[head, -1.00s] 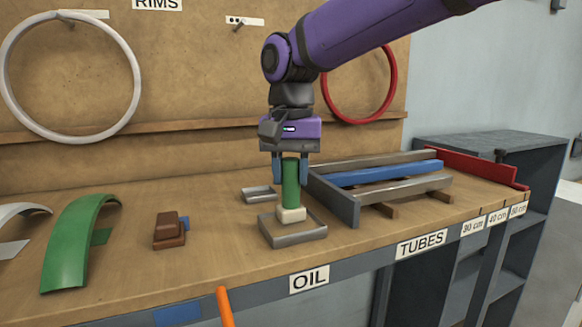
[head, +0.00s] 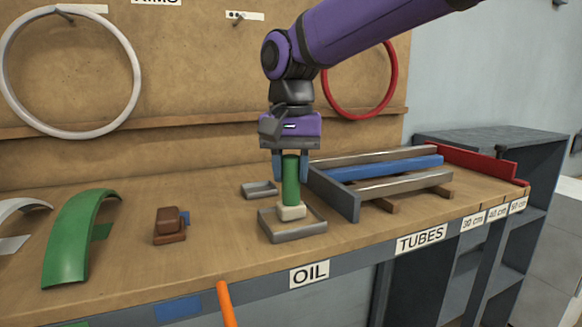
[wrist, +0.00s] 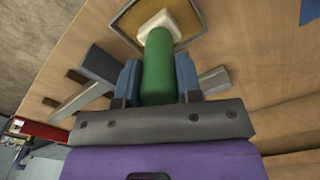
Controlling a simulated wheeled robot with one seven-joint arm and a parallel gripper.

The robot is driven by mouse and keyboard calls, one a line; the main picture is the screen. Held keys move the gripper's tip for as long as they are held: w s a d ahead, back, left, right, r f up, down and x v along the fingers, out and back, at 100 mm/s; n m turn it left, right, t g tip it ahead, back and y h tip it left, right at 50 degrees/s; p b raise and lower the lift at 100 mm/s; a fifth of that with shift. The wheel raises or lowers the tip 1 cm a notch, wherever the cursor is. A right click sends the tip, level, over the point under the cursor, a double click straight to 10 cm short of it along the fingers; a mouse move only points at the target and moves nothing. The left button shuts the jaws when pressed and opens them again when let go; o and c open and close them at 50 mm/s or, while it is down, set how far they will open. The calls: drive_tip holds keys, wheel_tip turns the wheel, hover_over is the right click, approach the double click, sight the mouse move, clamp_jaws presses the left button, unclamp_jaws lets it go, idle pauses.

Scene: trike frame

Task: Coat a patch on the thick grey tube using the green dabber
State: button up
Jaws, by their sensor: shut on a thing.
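My gripper (head: 290,170) points down and is shut on the green dabber (head: 291,182), one finger on each side of its handle. The dabber is upright, its pale pad (head: 291,212) inside the shallow grey oil tray (head: 300,234). The wrist view also shows the dabber (wrist: 158,72) between the fingers, with the pad (wrist: 157,27) over the tray's amber inside. Two grey tubes lie on the rack to the right, one in front (head: 405,186) and one at the back (head: 370,158). I cannot tell which is thicker.
A blue tube (head: 385,168) lies between the grey ones. The rack's grey end plate (head: 335,194) stands close right of the tray. A brown block (head: 169,224) and green fender (head: 75,240) are left, with bare bench between.

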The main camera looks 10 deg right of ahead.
drive_tip(key=shift+f, duration=0.45)
idle(1.1)
drive_tip(key=shift+r, duration=0.1)
drive_tip(key=shift+r, duration=3.5)
